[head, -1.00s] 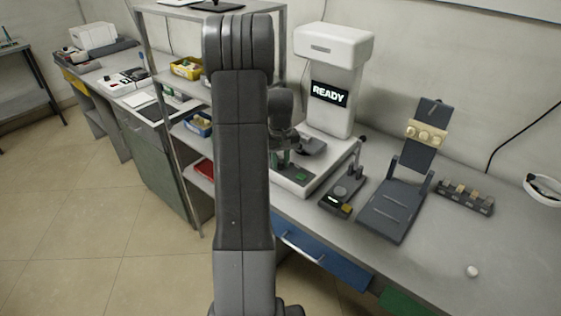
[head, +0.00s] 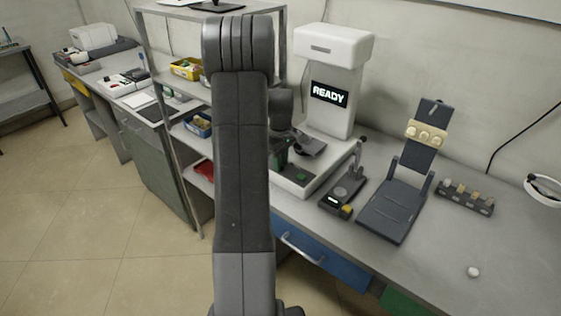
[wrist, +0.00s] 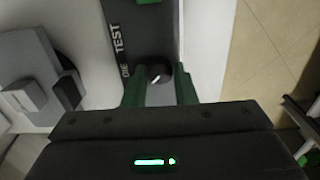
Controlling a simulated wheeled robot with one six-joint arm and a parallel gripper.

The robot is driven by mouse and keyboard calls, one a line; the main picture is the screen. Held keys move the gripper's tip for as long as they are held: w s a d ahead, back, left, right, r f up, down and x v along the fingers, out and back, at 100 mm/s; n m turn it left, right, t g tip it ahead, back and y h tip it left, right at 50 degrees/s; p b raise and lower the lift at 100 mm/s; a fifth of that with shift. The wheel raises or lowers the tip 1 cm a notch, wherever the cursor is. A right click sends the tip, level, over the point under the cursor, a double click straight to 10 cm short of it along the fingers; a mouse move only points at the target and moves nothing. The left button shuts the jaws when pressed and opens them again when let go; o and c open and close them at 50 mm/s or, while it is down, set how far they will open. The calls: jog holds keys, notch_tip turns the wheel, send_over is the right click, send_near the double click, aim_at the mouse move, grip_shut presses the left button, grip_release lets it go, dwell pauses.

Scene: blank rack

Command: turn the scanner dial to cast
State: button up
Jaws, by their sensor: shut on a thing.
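The scanner (head: 338,85) is a tall white machine whose screen reads READY. Its dial (wrist: 159,72) is a small round black knob with a white pointer line, on a dark panel (wrist: 146,35). The pointer slants to the lower left in the wrist view. The labels TEST and DIE show left of the dial; no CAST label is visible. My gripper (wrist: 159,88) has its green fingers either side of the dial, shut on it.
A small dark device with a lever (head: 343,193), a dark stand holding a beige piece (head: 426,134) and a block with several pegs (head: 466,196) are right of the scanner. Shelves (head: 160,85) stand left.

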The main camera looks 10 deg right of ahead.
jog(key=shift+r, duration=0.1)
dwell(0.3)
jog(key=o, duration=1)
notch_tip(320, 180, up, 14)
jog(key=shift+f, duration=0.25)
notch_tip(320, 180, down, 14)
jog(key=shift+r, duration=0.15)
jog(key=shift+r, duration=0.1)
dwell(0.4)
